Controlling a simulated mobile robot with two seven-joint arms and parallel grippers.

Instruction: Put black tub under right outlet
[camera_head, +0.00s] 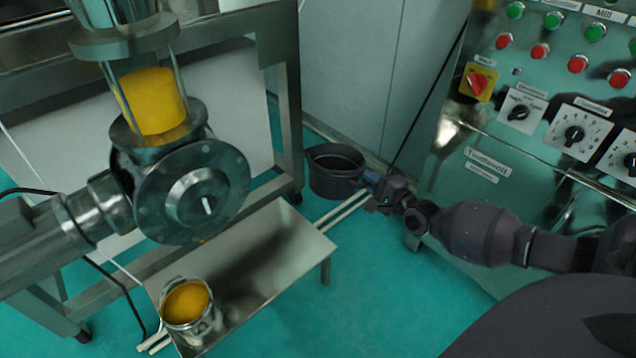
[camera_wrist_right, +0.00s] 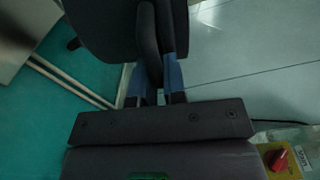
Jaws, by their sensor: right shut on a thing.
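The black tub (camera_head: 336,179) is round and open at the top, and looks empty. My right gripper (camera_head: 368,181) is shut on the tub's near right side and holds it upright, apparently above the floor beside the metal frame's leg. In the right wrist view the black tub (camera_wrist_right: 105,30) fills the upper left, with its wall between the blue-grey fingers of the right gripper (camera_wrist_right: 160,75). The left gripper is not in view. Which outlet is the right one cannot be told from these frames.
A metal shelf (camera_head: 285,232) under the machine holds a steel container (camera_head: 188,306) with yellow material. A round valve housing (camera_head: 192,190) sits above it. A control panel (camera_head: 545,100) stands at right. White pipes (camera_head: 345,207) lie along the green floor (camera_head: 365,290), which is clear in front.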

